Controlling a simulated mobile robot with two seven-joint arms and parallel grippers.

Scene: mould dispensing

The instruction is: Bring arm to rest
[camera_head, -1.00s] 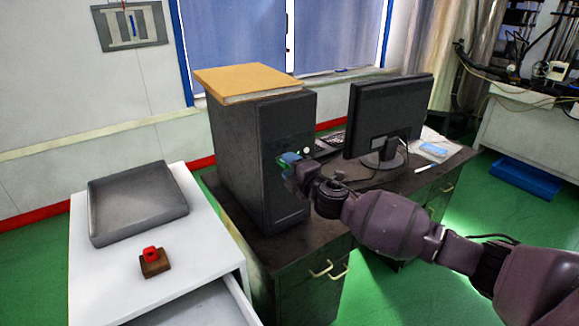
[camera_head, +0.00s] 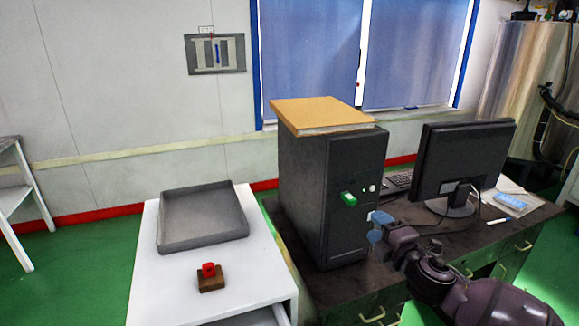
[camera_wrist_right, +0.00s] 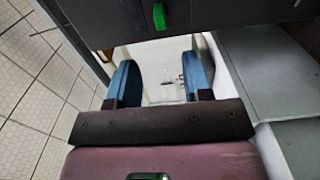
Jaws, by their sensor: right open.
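My right gripper (camera_head: 378,228) is near the front lower right of the black computer tower (camera_head: 330,200), in the head view. Its two blue fingers also show in the right wrist view (camera_wrist_right: 160,85), spread apart with nothing between them. The arm comes in from the lower right. A green piece (camera_head: 348,198) sits on the tower's front face, above and left of the fingers. It also shows in the right wrist view (camera_wrist_right: 159,17), apart from the fingers. My left gripper is out of view.
The tower and a monitor (camera_head: 463,165) stand on a dark desk (camera_head: 385,280). A yellow-topped stack (camera_head: 320,115) lies on the tower. A white cabinet (camera_head: 150,285) at left bears a grey tray (camera_head: 203,243) and a red button on a brown block (camera_head: 210,282). The tower and monitor stand close to the arm.

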